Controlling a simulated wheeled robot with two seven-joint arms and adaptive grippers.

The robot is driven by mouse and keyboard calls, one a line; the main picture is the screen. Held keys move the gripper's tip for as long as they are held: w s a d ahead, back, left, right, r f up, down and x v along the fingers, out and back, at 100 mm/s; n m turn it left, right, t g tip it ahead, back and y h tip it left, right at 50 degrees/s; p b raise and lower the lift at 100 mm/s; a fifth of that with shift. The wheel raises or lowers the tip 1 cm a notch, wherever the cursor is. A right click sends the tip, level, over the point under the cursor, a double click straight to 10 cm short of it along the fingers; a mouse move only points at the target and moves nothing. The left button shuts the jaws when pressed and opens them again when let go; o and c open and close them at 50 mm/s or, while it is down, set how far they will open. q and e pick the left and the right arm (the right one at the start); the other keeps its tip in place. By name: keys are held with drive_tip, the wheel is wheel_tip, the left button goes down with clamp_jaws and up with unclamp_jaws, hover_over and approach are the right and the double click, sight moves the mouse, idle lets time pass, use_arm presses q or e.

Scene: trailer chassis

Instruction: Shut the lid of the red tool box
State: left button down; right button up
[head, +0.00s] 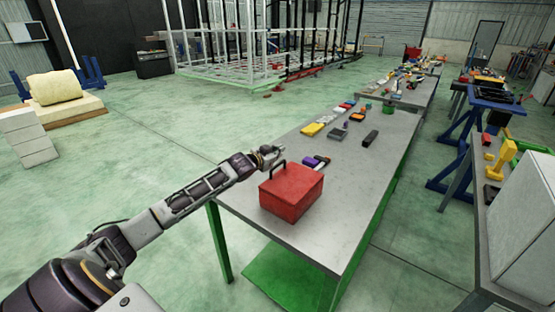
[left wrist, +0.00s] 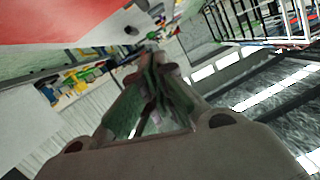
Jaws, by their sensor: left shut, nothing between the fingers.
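The red tool box (head: 291,190) stands upright near the front end of the long grey table. Its red top looks flat and level, so the lid appears down, but I cannot tell whether it is fully shut. A dark handle (head: 276,172) shows at its left side. My left gripper (head: 270,155) is shut and empty, just beyond the box's far left edge at about lid height. I cannot tell whether it touches the box. In the left wrist view the closed fingers (left wrist: 151,62) point away from a large red surface (left wrist: 60,20) at upper left. My right gripper is out of view.
A purple and dark object (head: 317,162) lies just behind the box on the table (head: 355,190). Farther back are a yellow case (head: 312,129), a dark block (head: 370,137) and several small items. The table right of the box is clear.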

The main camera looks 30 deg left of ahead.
use_arm(q)
drive_tip(key=shift+w+a+f+p, duration=0.15)
drive_tip(key=shift+w+f, duration=0.05)
drive_tip(key=shift+f, duration=0.5)
drive_tip(key=shift+w+a+f+p, duration=0.1)
drive_tip(key=shift+w+a+f, duration=0.05)
drive_tip(key=shift+f, duration=0.5)
drive_tip(key=shift+w+a+f+p, duration=0.15)
drive_tip(key=shift+w+f, duration=0.05)
drive_tip(key=shift+f, duration=0.5)
